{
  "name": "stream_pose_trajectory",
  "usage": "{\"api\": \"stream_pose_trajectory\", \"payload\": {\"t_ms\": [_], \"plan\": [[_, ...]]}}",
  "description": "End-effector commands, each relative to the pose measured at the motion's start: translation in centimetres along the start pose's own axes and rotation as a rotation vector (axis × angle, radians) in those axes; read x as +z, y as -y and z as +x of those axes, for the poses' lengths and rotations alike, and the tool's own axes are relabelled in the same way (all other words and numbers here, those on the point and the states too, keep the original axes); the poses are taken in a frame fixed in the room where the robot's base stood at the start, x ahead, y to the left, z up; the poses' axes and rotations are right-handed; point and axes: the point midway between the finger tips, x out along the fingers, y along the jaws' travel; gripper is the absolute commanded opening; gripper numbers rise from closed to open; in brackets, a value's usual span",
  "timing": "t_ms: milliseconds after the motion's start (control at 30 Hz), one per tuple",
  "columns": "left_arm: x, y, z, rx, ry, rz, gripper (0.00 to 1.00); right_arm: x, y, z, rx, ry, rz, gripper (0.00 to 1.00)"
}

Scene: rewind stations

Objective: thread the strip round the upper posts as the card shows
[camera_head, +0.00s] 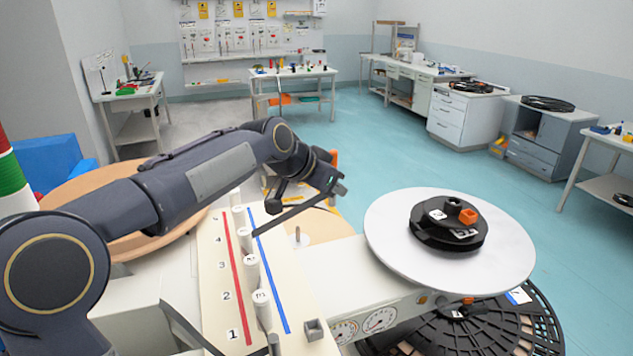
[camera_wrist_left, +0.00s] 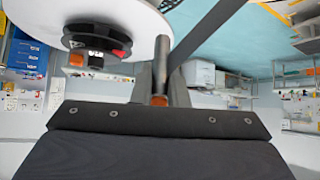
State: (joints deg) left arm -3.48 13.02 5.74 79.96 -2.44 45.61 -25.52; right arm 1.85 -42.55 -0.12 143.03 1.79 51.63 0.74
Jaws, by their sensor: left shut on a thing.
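My left gripper (camera_head: 338,184) is shut on the dark strip (camera_head: 287,215), above the gap between the post board and the white turntable. The strip runs from the jaws down left toward the far posts; whether it touches one is unclear. In the left wrist view the strip (camera_wrist_left: 204,38) rises to the upper right from the gripper (camera_wrist_left: 160,98). Several white posts, such as the near post (camera_head: 262,310) and the far post (camera_head: 238,215), stand in a row on the cream board (camera_head: 212,300) between red and blue lines, beside numbers 1 to 4. My right gripper is out of view.
A white turntable (camera_head: 395,235) bears a black reel (camera_head: 430,238) with an orange block (camera_head: 468,217). A slotted black disc (camera_head: 480,330) lies lower right. Benches and cabinets (camera_head: 465,125) stand farther back, with open floor between.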

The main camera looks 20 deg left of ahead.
Motion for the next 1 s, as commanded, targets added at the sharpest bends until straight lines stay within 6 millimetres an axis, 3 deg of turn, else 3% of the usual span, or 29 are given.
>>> {"api": "stream_pose_trajectory", "payload": {"t_ms": [500,1000], "plan": [[-3.2,-5.4,1.8,0.003,-0.001,0.004,0.0,-0.9,0.9,-1.9,0.0,0.0,0.0,0.39],[-6.3,-9.1,5.3,0.001,0.0,0.003,0.0,-1.8,1.6,-3.6,0.0,0.0,0.0,0.39]]}}
